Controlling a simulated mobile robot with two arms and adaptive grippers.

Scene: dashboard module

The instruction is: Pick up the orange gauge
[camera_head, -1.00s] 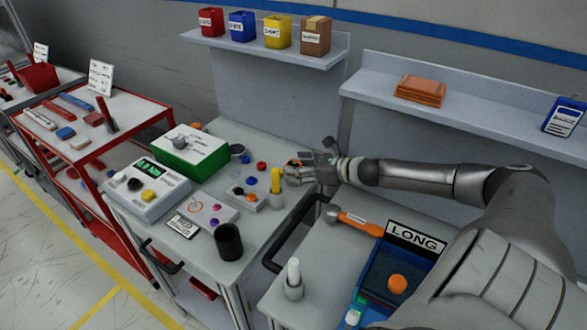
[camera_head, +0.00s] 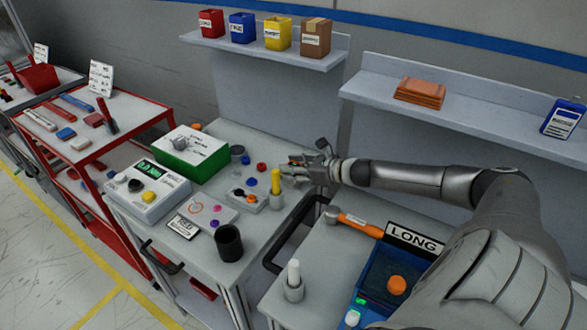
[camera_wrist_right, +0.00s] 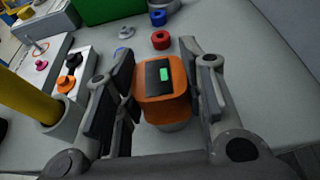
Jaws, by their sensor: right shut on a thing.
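The orange gauge (camera_wrist_right: 166,97), with a dark face and a small green display, sits between the fingers of my right gripper (camera_wrist_right: 157,88) in the right wrist view. The gripper is shut on it. A grey round base shows under the gauge; I cannot tell whether it is clear of the table. In the head view my right gripper (camera_head: 288,171) is over the back right part of the grey table (camera_head: 245,237), and its fingers mostly hide the gauge. My left gripper is not in view.
A yellow post in a grey holder (camera_head: 276,183) stands close left of the gripper. Red (camera_wrist_right: 160,40) and blue (camera_wrist_right: 157,18) round parts lie just beyond it. A green box (camera_head: 192,160) and black cup (camera_head: 229,242) stand farther left. A hammer (camera_head: 350,219) lies on the near right table.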

